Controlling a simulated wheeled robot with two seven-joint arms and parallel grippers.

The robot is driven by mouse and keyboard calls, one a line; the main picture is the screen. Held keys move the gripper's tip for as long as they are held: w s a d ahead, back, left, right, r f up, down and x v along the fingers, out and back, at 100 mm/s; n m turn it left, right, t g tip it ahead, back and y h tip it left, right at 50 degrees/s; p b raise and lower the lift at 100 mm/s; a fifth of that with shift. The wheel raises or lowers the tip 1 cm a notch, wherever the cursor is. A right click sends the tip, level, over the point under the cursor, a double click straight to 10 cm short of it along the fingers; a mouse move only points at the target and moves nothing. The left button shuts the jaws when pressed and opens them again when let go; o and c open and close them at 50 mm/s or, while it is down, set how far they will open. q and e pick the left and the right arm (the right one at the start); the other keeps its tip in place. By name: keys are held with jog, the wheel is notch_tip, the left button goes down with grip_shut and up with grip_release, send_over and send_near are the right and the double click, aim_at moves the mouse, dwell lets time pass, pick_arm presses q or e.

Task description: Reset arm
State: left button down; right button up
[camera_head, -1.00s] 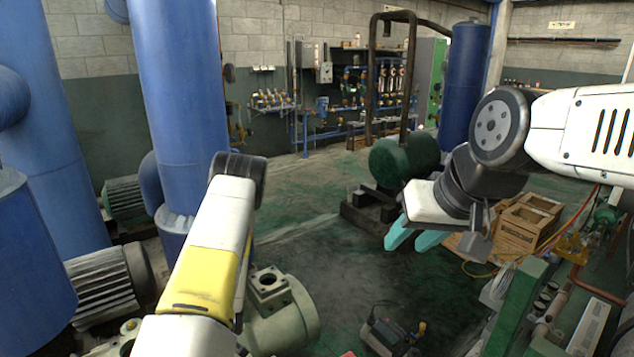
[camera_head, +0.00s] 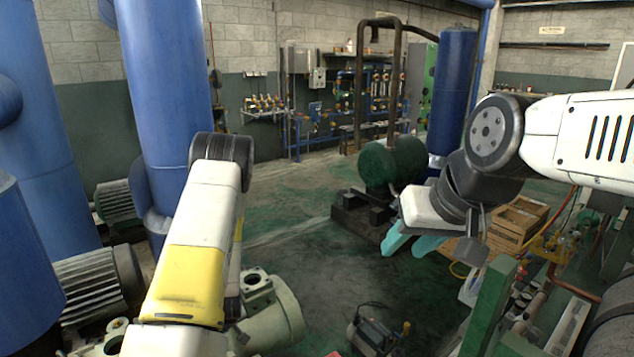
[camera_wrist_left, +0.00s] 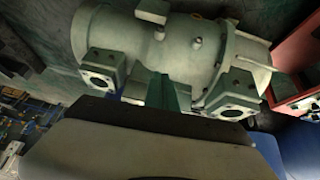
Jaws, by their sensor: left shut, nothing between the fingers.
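My right gripper (camera_head: 406,247) hangs in the air at centre right of the head view. Its two teal fingers are apart, with nothing between them. My left arm rises from the bottom left of the head view, and its gripper is hidden there. In the left wrist view my left gripper (camera_wrist_left: 177,97) shows as short teal fingers, shut and empty. They appear in front of the pale green compressor (camera_wrist_left: 190,50), between its two flanged ports. I cannot tell whether they touch it. The compressor also shows beside my left arm in the head view (camera_head: 273,315).
Blue pipes (camera_head: 165,90) and a ribbed motor (camera_head: 92,285) stand on the left. A dark green tank (camera_head: 385,163) stands farther back. Wooden crates (camera_head: 515,222) and a green frame (camera_head: 490,305) are on the right. A small device (camera_head: 375,335) lies on the otherwise open middle floor.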

pick_arm(q)
jog(key=s+d+r+m+h, duration=0.1)
jog(key=d+r, duration=0.2)
jog(key=r, duration=0.7)
jog(key=d+r+m+h, duration=0.15)
jog(key=d+r, duration=0.25)
jog(key=r, duration=0.6)
jog(key=s+d+r+h, duration=0.1)
jog(key=d+r+h, duration=0.15)
jog(key=r, duration=0.65)
jog(key=s+d+r+m, duration=0.2)
jog(key=s+r, duration=0.6)
jog(key=s, duration=0.2)
jog(key=s+d+r+m+t, duration=0.1)
jog(key=s+d+r+m, duration=0.1)
jog(key=s+r, duration=0.6)
jog(key=shift+s+r+m, duration=0.35)
jog(key=shift+s+m, duration=0.4)
jog(key=shift+s, duration=0.35)
jog(key=shift+a, duration=0.1)
